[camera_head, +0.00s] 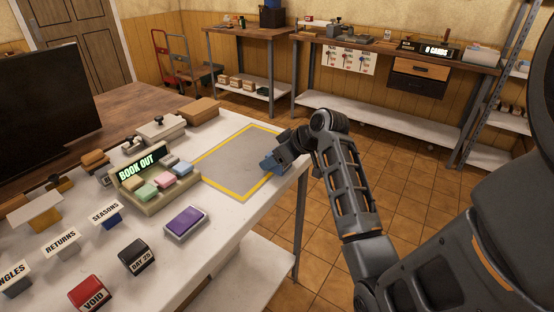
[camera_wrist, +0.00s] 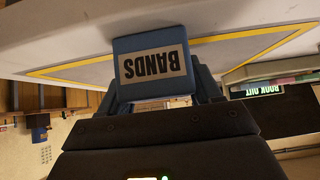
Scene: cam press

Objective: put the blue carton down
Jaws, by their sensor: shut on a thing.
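The blue carton (camera_head: 268,164) is in my gripper (camera_head: 283,156) at the right edge of the grey pad with a yellow border (camera_head: 214,160). The yellow-bordered pad (camera_wrist: 90,70) lies behind the carton in that view. I cannot tell whether the carton touches the surface. The gripper and arm hide part of it in the head view.
A BOOK OUT rack (camera_head: 136,184) with coloured blocks stands left of the pad. A purple pad (camera_head: 186,223), a black DAY 25 block (camera_head: 136,257) and a red VOID block (camera_head: 89,294) sit nearer. The pad's middle is clear. The white table's right edge (camera_head: 283,195) is close.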

